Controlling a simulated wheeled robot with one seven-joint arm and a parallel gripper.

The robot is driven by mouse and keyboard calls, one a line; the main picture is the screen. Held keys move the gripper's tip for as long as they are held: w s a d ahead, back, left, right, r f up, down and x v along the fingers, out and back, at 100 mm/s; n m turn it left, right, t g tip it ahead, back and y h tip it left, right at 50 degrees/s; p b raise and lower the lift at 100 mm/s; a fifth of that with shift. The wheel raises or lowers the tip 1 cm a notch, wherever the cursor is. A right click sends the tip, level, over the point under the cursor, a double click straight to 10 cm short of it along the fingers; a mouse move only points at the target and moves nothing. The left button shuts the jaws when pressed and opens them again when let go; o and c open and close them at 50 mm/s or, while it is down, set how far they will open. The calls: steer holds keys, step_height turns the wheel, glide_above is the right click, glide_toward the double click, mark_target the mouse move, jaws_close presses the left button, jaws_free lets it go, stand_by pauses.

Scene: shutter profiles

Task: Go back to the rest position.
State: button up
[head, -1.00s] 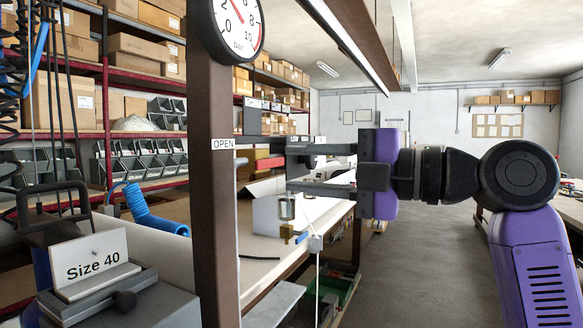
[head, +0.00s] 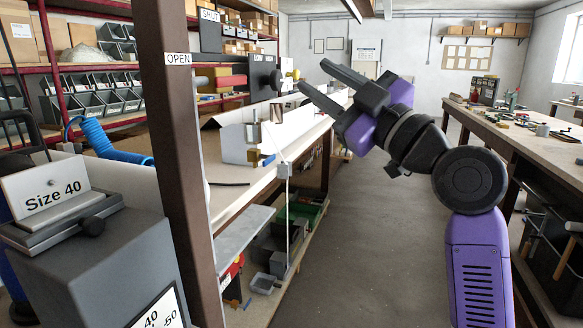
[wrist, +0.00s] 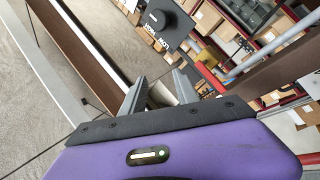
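My gripper (head: 312,75) is in the upper middle of the head view, tilted up and pointing to the left. Its two dark fingers are parallel and apart, with nothing between them. It stands in free air, clear of the brown post (head: 187,150) with the OPEN label (head: 178,59). In the wrist view the two grey fingers (wrist: 160,84) are also apart and empty, with the purple gripper body below them.
A workbench (head: 228,199) with a white tray runs behind the post; a thin cord hangs at its front edge. A grey box (head: 95,255) with a "Size 40" card stands at the lower left. Another bench (head: 480,125) is on the right. The floor (head: 370,215) between is clear.

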steer(key=s+d+f+m+t+h, duration=0.1)
steer(key=d+f+m+t+h, duration=0.1)
steer(key=d+f+m+h, duration=0.3)
steer(key=s+d+f+m+t+h, duration=0.1)
steer(key=f+m, duration=0.2)
steer(key=f, duration=0.4)
steer(key=s+d+f+m+t+h, duration=0.1)
steer(key=d+f+m+t+h, duration=0.15)
steer(key=f+m, duration=0.2)
steer(key=s+d+f+m+h, duration=0.3)
steer(key=s+f, duration=0.4)
steer(key=f, duration=0.2)
steer(key=s+d+f+m+h, duration=0.3)
steer(key=s+f, duration=0.4)
steer(key=f, duration=0.1)
steer(key=s+f+n+g, duration=0.1)
steer(key=s+f+g, duration=0.45)
steer(key=s, duration=1.05)
steer(key=s+f+g, duration=0.2)
steer(key=s+f, duration=0.7)
steer(key=s, duration=0.7)
step_height(320, 180, up, 16)
steer(key=p, duration=1.6)
steer(key=shift+w+d+h+p, duration=0.3)
steer(key=shift+w+h, duration=0.05)
steer(key=shift+w, duration=0.05)
